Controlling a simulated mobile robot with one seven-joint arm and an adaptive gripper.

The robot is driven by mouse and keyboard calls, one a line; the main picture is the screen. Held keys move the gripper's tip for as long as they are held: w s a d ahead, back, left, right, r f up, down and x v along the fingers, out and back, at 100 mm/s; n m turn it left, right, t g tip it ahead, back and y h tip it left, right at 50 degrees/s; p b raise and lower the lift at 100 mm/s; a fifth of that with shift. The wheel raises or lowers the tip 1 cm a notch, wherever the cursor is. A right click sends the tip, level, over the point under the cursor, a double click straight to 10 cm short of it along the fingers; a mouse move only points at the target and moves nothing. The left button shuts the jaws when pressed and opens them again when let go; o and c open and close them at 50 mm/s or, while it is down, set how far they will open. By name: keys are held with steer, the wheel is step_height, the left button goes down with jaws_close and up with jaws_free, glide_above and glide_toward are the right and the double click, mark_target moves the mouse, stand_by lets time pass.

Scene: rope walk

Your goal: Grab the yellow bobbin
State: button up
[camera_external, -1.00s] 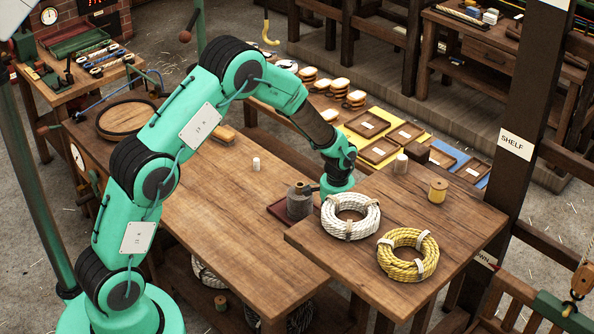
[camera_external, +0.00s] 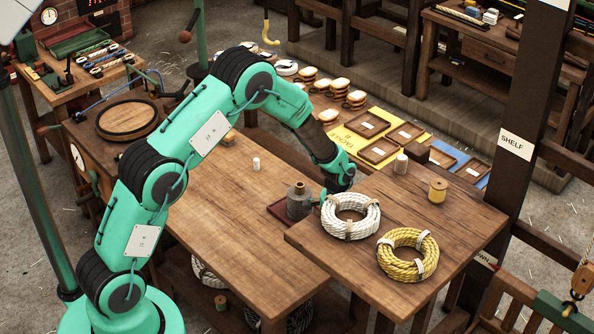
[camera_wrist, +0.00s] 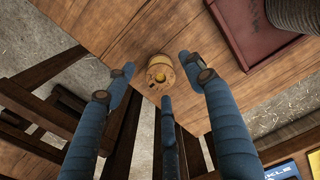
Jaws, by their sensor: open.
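The yellow bobbin (camera_external: 438,190) stands upright near the far edge of the raised wooden table (camera_external: 470,222). It has yellow winding between pale wooden ends. In the wrist view a yellow-wound bobbin (camera_wrist: 160,74) shows ahead of my gripper (camera_wrist: 157,90), near the table's edge, framed by its fingers. The blue fingers are spread and empty. In the external view my gripper (camera_external: 331,196) is low behind the white rope coil (camera_external: 350,216), left of the bobbin and apart from it. The coil hides part of my fingers.
A yellow rope coil (camera_external: 408,254) lies in front of the bobbin.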

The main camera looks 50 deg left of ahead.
steer(key=shift+f, duration=1.5)
steer(key=c, duration=1.1)
